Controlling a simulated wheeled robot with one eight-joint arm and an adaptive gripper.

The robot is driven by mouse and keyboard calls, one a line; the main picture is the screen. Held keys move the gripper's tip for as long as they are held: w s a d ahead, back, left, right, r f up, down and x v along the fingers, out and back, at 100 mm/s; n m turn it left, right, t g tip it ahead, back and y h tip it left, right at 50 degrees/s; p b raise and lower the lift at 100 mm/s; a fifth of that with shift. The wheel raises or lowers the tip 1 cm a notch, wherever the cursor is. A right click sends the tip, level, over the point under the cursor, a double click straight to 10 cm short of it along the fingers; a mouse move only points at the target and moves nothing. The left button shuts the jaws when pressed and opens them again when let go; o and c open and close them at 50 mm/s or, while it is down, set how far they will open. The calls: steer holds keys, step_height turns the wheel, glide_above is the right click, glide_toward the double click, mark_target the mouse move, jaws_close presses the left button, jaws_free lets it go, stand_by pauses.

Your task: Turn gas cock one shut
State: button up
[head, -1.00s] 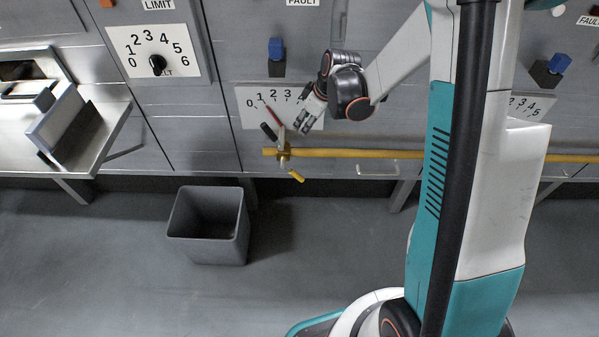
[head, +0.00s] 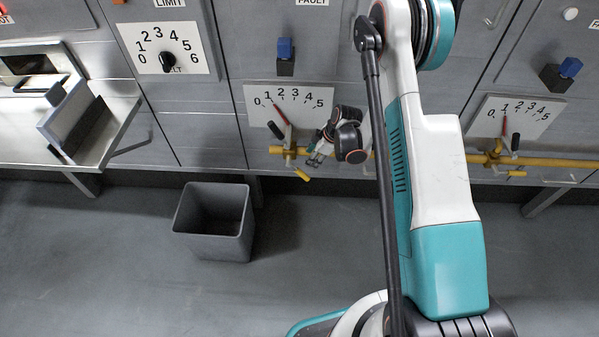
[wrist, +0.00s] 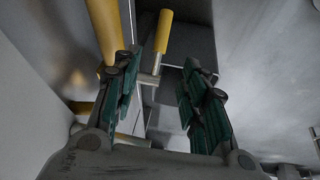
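The gas cock (head: 291,153) is a brass valve body on the yellow pipe, below the left 0–5 gauge plate. Its yellow handle (head: 302,174) slants down to the right; whether it is open or shut I cannot tell. My gripper (head: 316,158) is just right of the cock, at about pipe height. In the wrist view my gripper (wrist: 160,75) has its two green-padded fingers apart. The yellow handle (wrist: 164,32) and its metal stem show near the left finger, which partly covers the stem. Contact with the handle is not clear.
The yellow pipe (head: 400,155) runs along the cabinet front to a second cock (head: 492,160) on the right. A grey bin (head: 214,225) stands on the floor below left. A metal tray (head: 115,125) juts out at left.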

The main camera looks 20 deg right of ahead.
mark_target(301, 171)
steer(key=b+x, duration=0.4)
steer(key=x, duration=1)
steer(key=shift+b, duration=0.4)
jaws_close()
